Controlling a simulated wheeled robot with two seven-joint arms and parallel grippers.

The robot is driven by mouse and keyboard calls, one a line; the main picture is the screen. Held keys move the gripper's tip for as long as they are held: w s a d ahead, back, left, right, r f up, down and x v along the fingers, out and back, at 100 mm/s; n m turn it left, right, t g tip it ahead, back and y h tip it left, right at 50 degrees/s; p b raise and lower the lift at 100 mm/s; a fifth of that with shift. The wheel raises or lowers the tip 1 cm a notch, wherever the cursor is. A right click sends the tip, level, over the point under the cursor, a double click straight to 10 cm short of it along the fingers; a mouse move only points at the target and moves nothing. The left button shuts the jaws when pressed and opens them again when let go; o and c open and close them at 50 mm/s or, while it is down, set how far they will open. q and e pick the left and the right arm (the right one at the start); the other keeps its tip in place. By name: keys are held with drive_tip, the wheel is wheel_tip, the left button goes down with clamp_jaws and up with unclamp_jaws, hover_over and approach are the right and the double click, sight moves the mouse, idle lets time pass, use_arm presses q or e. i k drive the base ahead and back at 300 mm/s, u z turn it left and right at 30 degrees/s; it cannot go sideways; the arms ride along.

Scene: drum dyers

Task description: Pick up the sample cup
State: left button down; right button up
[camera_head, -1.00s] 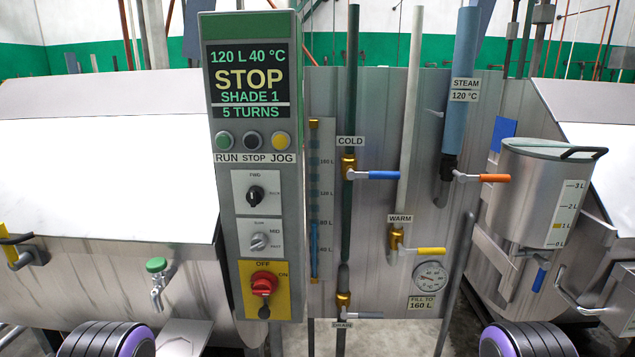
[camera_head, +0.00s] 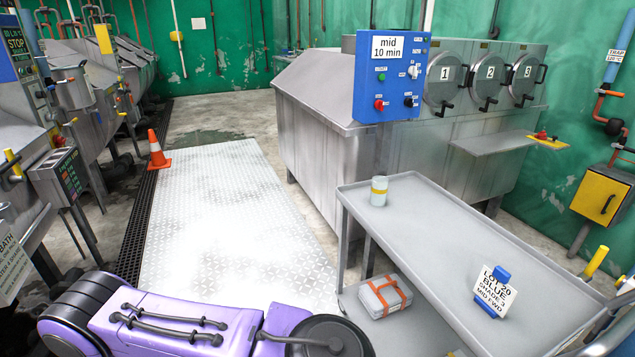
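A small pale cup with a yellow band (camera_head: 379,190), which looks like the sample cup, stands upright on the upper shelf of a grey metal cart (camera_head: 420,215). It is near the far left corner of that shelf, with nothing touching it. Purple and black links of one of my arms cross the bottom of the view, left of the cart. Neither gripper's fingers show.
A lot card on a blue stand (camera_head: 493,291) is on the cart's upper shelf. A strapped grey case (camera_head: 385,296) lies on the lower shelf. Behind stands a steel machine with a blue control box (camera_head: 391,77). An orange cone (camera_head: 157,150) stands beside clear plated floor (camera_head: 215,200).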

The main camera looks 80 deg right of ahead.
sight(379, 192)
drive_tip(key=z, duration=1.9)
drive_tip(key=i, duration=1.85)
drive_tip(key=z, duration=3)
